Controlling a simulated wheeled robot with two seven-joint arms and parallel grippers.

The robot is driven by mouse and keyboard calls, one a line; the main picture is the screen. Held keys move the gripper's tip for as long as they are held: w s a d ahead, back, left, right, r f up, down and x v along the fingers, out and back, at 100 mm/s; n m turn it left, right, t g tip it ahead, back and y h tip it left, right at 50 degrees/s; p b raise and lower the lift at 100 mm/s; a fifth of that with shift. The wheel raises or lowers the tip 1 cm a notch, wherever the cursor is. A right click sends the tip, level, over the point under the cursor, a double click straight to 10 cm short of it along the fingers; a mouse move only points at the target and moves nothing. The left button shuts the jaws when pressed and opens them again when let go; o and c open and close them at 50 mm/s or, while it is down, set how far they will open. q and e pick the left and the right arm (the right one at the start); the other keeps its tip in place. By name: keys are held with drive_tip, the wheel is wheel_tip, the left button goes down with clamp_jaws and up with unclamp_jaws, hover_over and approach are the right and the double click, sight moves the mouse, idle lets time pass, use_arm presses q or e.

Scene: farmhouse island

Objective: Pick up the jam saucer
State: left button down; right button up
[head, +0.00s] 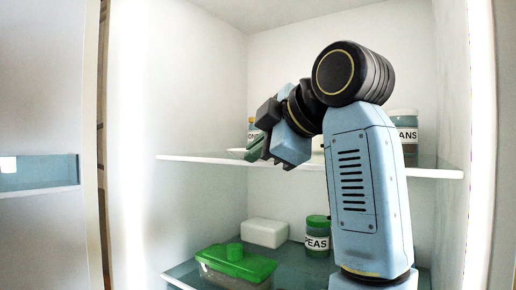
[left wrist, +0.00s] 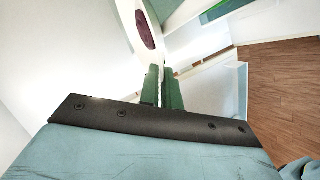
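The jam saucer (head: 236,150) shows as a thin white rim at the left of the fridge's upper shelf. In the left wrist view it is a white dish with dark red jam (left wrist: 146,30), seen at a steep slant. My left gripper (head: 259,150) reaches in over the shelf from the right, beside the saucer. In the left wrist view its green fingers (left wrist: 162,87) are nearly together, with a thin white strip between them where the saucer's near rim runs in. The gripper hides part of the saucer. My right gripper is not in view.
The upper shelf (head: 195,159) also holds a jar (head: 252,130) behind the gripper and a jar marked "EANS" (head: 405,135) at the right. Below stand a PEAS jar (head: 317,240), a white box (head: 264,233) and a green-lidded container (head: 236,264). Fridge walls close in both sides.

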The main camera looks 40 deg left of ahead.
use_arm(q)
drive_tip(key=shift+w, duration=0.15)
drive_tip(key=shift+w+a, duration=0.1)
drive_tip(key=shift+w, duration=0.55)
drive_tip(key=c, duration=1.5)
unclamp_jaws()
drive_tip(key=shift+s, duration=0.1)
drive_tip(key=shift+c, duration=0.2)
